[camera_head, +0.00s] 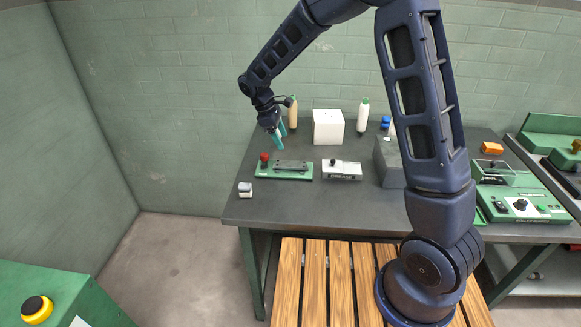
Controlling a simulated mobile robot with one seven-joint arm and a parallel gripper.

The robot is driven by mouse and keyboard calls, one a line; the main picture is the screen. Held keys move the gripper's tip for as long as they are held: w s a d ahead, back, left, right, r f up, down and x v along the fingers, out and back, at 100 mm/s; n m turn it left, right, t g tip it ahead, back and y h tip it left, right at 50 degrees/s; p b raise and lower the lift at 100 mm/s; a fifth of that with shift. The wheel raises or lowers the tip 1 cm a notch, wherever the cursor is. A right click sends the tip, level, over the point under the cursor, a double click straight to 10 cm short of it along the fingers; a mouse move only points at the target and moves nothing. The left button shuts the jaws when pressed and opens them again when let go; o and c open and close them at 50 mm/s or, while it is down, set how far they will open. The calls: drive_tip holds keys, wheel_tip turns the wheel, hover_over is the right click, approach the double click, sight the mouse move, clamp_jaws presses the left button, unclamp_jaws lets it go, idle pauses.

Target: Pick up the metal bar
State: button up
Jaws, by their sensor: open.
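A dark grey bar-shaped piece (292,165) lies along the top of a low green fixture (265,173) on the left half of the dark table. It looks like the metal bar, but it is too small to tell for sure. The fixture has a red knob (264,157) at its left end. My gripper (281,142), with teal fingers pointing down, is above and a little behind the left part of the fixture. Its fingers are apart with nothing visible between them.
A white box (328,127) and bottles (293,113) (363,116) stand behind. A pale labelled device (342,170) is right of the fixture, then a grey block (386,160). A small white-and-dark item (245,190) sits near the left edge. The table front (300,208) is clear.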

sight(290, 164)
drive_tip(key=x, duration=0.7)
drive_tip(key=a+x, duration=0.1)
drive_tip(key=x, duration=0.3)
drive_tip(key=shift+w+f, duration=0.1)
drive_tip(key=shift+f, duration=0.3)
drive_tip(key=shift+c, duration=0.5)
drive_tip(key=c, duration=1.2)
drive_tip(key=shift+o, duration=0.2)
